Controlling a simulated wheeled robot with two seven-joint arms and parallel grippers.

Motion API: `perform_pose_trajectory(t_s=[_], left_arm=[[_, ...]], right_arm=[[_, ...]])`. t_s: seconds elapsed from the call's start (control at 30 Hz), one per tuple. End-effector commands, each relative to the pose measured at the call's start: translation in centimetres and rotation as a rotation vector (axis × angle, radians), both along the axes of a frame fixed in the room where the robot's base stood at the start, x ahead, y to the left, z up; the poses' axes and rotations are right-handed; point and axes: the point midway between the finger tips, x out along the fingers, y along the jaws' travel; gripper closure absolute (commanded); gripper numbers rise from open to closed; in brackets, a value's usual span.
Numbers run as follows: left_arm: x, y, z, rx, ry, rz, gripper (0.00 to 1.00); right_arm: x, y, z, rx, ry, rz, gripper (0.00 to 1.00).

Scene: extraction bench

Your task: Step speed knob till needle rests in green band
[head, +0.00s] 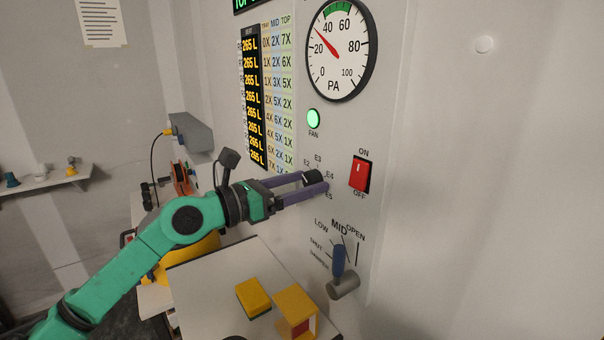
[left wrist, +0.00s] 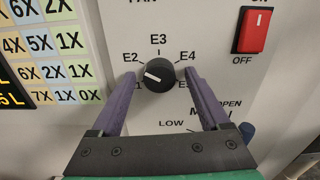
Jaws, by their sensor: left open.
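The black speed knob (left wrist: 160,75) is on the wall panel, ringed by labels E1 to E5. Its white mark points left, toward the E1–E2 side; exactly which label I cannot tell. In the head view the knob (head: 312,177) is partly covered by my fingers. My left gripper (left wrist: 160,80) is open, with one purple finger on each side of the knob; contact is not clear. The round PA gauge (head: 341,50) has a red needle (head: 327,42) pointing between 20 and 40, left of the green band (head: 337,8) at the top. My right gripper is not in view.
A lit green fan lamp (head: 313,118) is above the knob. A red ON/OFF switch (head: 360,174) is to its right. A blue-handled damper lever (head: 339,262) is below. A yellow block (head: 253,297) and a yellow box (head: 297,311) stand on the bench.

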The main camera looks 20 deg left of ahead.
Motion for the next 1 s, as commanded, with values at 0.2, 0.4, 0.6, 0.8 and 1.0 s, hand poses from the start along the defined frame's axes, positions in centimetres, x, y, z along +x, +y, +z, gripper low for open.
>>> perform_pose_trajectory(t_s=[0.2,0.4,0.6,0.8,1.0], left_arm=[[0.0,0.1,-0.1,-0.001,0.001,0.0,0.63],[0.0,0.1,-0.1,-0.001,0.001,0.0,1.0],[0.0,0.1,-0.1,0.017,-0.015,0.001,1.0],[0.0,0.1,-0.3,0.078,-0.069,0.001,1.0],[-0.1,0.1,-0.4,0.19,-0.163,0.001,1.0]], right_arm=[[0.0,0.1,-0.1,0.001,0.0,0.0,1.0],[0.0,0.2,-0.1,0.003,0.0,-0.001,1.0],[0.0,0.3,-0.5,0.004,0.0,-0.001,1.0],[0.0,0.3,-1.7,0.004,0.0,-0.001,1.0],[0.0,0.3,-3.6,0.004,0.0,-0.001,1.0]])
